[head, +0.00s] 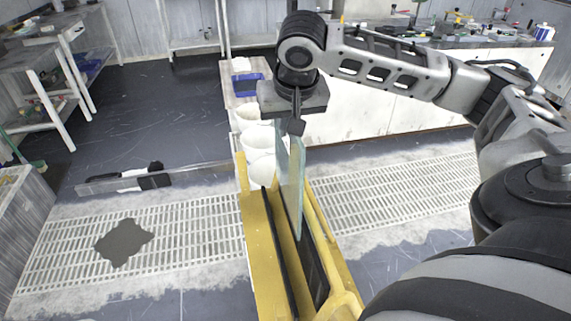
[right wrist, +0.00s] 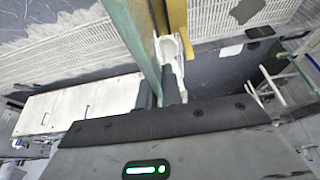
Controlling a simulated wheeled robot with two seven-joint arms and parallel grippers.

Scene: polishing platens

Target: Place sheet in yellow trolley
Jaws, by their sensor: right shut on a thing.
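A greenish glass sheet (head: 291,185) stands upright, edge-on, over the yellow trolley (head: 262,285). Its lower end shows between the trolley's yellow sides, beside the dark slot strips. I cannot tell whether it touches the bottom. My right gripper (head: 292,124) is above the trolley's far end, shut on the sheet's upper edge. In the right wrist view the sheet (right wrist: 132,32) runs up from the fingers (right wrist: 165,95), and a yellow trolley part (right wrist: 177,18) shows just right of it. My left gripper is not in view.
White bowls (head: 260,140) and a blue tray (head: 247,84) lie beyond the trolley. A white counter (head: 370,107) with tools stands behind. A clear strip (head: 110,186) with a black-and-white thing (head: 154,175) is at left. Floor gratings (head: 190,235) flank the trolley; a dark patch (head: 124,242) lies left.

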